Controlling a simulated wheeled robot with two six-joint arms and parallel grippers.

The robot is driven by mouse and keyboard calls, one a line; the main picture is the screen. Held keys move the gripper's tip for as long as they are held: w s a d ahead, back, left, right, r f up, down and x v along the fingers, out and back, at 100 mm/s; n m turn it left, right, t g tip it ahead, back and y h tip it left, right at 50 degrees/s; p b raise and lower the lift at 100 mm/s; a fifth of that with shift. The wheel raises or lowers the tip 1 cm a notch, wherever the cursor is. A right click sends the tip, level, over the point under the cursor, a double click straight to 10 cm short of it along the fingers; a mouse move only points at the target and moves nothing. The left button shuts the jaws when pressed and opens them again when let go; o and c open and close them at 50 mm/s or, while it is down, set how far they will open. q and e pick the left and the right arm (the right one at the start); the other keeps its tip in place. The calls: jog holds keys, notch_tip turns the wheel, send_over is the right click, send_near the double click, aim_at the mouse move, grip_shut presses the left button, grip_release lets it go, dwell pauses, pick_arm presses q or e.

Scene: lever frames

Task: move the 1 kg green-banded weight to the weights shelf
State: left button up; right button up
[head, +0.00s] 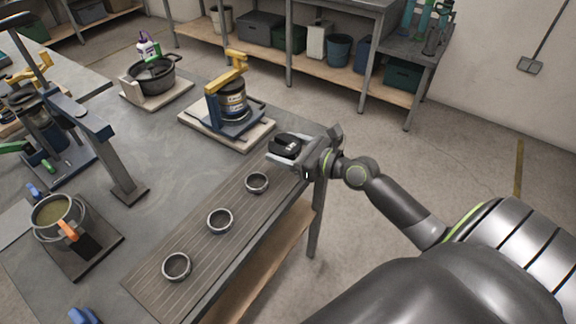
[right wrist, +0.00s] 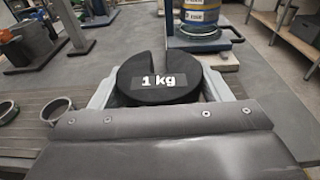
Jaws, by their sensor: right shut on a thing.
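A black slotted disc weight marked "1 kg" (right wrist: 158,80) sits between the fingers of my right gripper in the right wrist view. It also shows as a black shape (head: 285,146) in the head view; I see no green band on it. My right gripper (head: 296,150) is shut on this weight at the far right end of a grooved board (head: 195,245). I cannot tell whether the weight touches the board. I cannot make out which thing is the weights shelf. My left gripper is not in view.
Three small rings stand on the board: near (head: 177,267), middle (head: 220,221) and far (head: 257,183). Behind the weight is a yellow-handled device (head: 232,100) on a pale base. A dark pot (head: 152,75) stands further back. A cup (head: 60,217) is at the left.

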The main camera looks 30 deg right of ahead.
aim_at(289, 174)
jog(key=shift+w+d+r, duration=0.35)
jog(key=shift+d, duration=0.1)
jog(key=f, duration=0.1)
jog(key=f+b, duration=0.2)
jog(key=shift+w+d+f, duration=0.15)
jog(key=shift+d+f, duration=0.1)
jog(key=shift+f, duration=0.1)
jog(key=shift+f+b, duration=1.75)
jog(key=shift+f, duration=1.3)
jog(key=o, duration=1.1)
jog(key=shift+f, duration=0.25)
jog(key=shift+o, duration=0.5)
jog(key=shift+r, duration=0.1)
